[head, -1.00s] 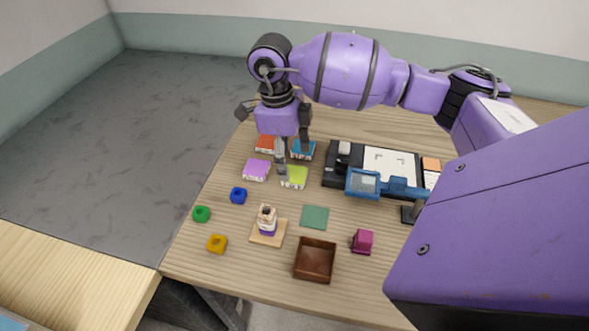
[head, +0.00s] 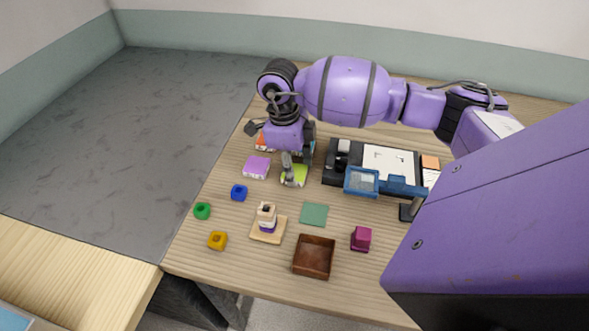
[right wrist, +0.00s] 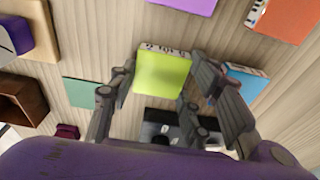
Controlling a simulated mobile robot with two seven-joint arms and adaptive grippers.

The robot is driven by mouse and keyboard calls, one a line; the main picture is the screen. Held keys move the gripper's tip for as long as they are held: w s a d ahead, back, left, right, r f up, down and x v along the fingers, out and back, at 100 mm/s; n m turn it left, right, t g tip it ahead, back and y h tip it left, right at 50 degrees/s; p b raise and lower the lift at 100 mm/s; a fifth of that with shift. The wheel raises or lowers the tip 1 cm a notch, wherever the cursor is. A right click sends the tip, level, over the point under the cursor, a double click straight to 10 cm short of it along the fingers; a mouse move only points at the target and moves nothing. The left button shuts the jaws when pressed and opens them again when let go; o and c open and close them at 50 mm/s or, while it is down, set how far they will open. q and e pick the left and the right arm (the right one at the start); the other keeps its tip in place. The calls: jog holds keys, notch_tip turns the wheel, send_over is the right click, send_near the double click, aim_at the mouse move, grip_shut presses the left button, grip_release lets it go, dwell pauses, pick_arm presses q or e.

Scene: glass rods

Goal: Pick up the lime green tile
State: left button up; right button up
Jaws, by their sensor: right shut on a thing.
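The lime green tile (head: 295,178) lies on the table, below my right gripper (head: 291,172) in the head view. In the right wrist view the tile (right wrist: 162,73) sits between the two fingers, with its dark-marked white side edge facing away. My right gripper is shut on the tile, one finger on each side. The tile looks to be at table height; I cannot tell whether it is lifted. The gripper hides part of it in the head view. My left gripper is not in view.
A purple tile (head: 257,167) lies just left; an orange-red tile (head: 262,144) and a blue tile (right wrist: 246,80) lie close behind. A black tray (head: 331,178) stands right. A brown box (head: 314,257), green square (head: 314,214) and small stack (head: 267,227) are in front.

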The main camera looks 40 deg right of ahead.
jog(key=shift+c, duration=0.8)
jog(key=shift+r, duration=0.1)
